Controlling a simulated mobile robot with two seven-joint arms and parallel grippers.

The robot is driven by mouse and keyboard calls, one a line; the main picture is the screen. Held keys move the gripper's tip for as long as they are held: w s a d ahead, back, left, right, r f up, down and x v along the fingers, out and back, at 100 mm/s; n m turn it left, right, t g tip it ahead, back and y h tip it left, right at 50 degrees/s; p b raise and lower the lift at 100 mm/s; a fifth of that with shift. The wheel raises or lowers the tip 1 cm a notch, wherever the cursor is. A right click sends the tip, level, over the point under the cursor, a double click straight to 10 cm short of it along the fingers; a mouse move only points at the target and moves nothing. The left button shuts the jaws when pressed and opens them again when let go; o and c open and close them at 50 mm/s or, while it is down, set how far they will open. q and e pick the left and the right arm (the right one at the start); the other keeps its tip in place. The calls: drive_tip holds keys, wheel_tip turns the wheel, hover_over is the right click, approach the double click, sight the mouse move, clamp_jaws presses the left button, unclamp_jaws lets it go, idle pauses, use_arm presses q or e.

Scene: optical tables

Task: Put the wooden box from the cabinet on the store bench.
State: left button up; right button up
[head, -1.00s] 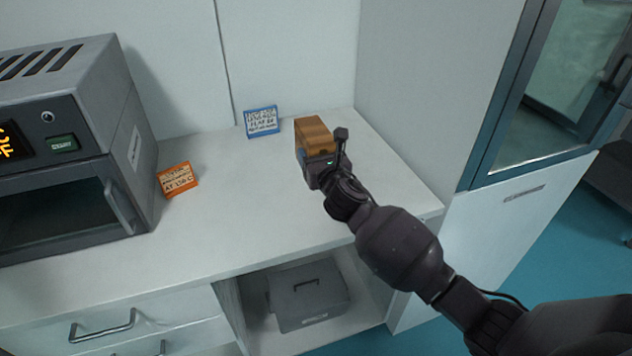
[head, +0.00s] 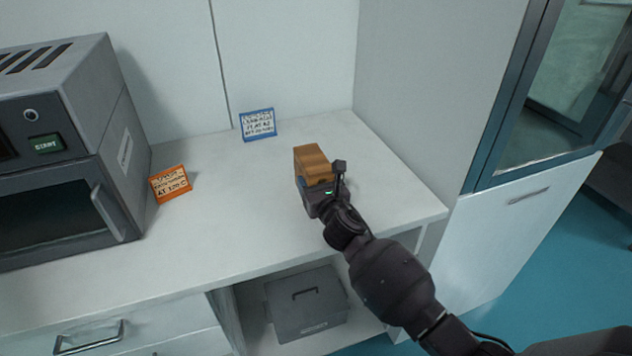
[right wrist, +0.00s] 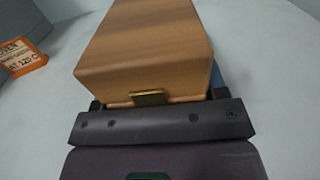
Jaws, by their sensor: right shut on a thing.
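The wooden box (head: 312,160) is held in my right gripper (head: 316,184) over the white bench (head: 230,215), near its right end. In the right wrist view the box (right wrist: 150,45) fills the space ahead of my right gripper (right wrist: 155,105), with its brass clasp facing the wrist. The jaws are shut on the box; the fingers are mostly hidden by it. I cannot tell whether the box touches the bench top. My left gripper is not in view.
A grey oven (head: 70,150) stands on the bench at left. An orange sign (head: 170,184) is beside it, and a blue sign (head: 257,124) stands at the back. A grey case (head: 307,305) sits on the shelf below. A glass-doored cabinet (head: 550,95) is at right.

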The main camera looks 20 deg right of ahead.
drive_tip(key=o, duration=1.1)
drive_tip(key=shift+f, duration=0.1)
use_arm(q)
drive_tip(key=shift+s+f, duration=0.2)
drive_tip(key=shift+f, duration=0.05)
use_arm(e)
drive_tip(key=shift+o, duration=0.7)
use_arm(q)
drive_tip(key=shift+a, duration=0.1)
use_arm(e)
drive_tip(key=shift+r, duration=0.2)
drive_tip(key=s, duration=0.5)
drive_tip(key=s+p, duration=0.1)
drive_tip(key=s, duration=0.4)
drive_tip(key=shift+s+d, duration=0.2)
drive_tip(key=shift+s, duration=0.1)
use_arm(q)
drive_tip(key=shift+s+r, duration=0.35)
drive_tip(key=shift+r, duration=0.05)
use_arm(e)
drive_tip(key=shift+s, duration=0.75)
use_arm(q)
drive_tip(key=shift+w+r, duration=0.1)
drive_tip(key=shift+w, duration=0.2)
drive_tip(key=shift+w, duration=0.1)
use_arm(e)
drive_tip(key=shift+f, duration=0.1)
